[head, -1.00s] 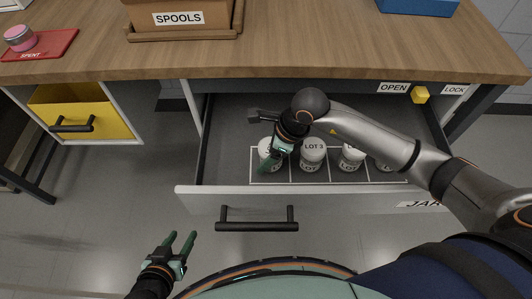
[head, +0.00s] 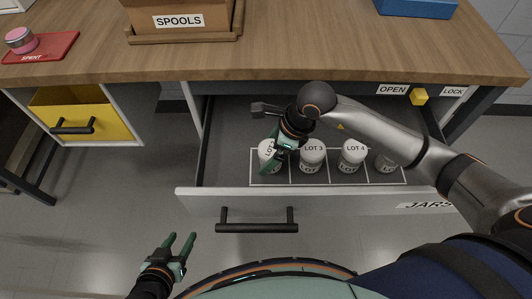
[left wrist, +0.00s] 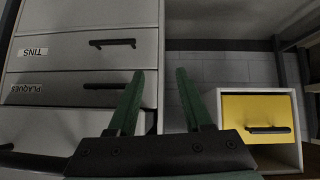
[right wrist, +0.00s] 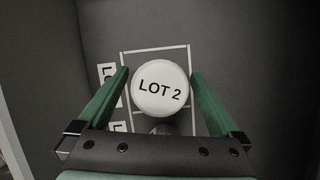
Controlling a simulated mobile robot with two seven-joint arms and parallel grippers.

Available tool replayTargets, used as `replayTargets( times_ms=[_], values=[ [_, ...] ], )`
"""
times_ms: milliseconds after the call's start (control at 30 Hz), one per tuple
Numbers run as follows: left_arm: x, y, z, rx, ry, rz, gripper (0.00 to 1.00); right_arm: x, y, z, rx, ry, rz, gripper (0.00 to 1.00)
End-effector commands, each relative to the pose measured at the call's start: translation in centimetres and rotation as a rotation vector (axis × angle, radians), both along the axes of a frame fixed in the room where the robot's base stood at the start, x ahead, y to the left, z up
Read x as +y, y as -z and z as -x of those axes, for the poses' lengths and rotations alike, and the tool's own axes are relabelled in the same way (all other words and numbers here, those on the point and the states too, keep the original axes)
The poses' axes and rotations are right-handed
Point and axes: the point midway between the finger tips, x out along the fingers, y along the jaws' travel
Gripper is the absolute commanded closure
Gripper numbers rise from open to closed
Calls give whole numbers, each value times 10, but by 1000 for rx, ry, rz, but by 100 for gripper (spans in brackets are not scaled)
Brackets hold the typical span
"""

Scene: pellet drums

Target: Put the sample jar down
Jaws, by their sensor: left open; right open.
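A white jar with a LOT 2 lid (head: 266,152) stands in the leftmost marked cell of the open drawer (head: 232,170). In the right wrist view the LOT 2 lid (right wrist: 161,98) lies between the fingers of my right gripper (right wrist: 159,72), which are open on either side of it. In the head view my right gripper (head: 275,158) partly hides that jar. My left gripper (head: 181,238) is open and empty in front of the drawer, well away from the jars.

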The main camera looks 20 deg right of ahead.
Motion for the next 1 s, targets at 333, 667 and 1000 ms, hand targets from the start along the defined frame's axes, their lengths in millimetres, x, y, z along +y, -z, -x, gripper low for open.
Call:
replayTargets(
  times_ms=[333,667,1000],
  values=[
    [-2,-7,1,5,3,2,50,-26,-69,12,-4,1,1,0],
    [-2,-7,0,6,4,2,50,-33,-89,17,0,1,0,0],
    [-3,-6,0,6,5,2,50,-33,-89,17,0,1,0,0]
  ],
)
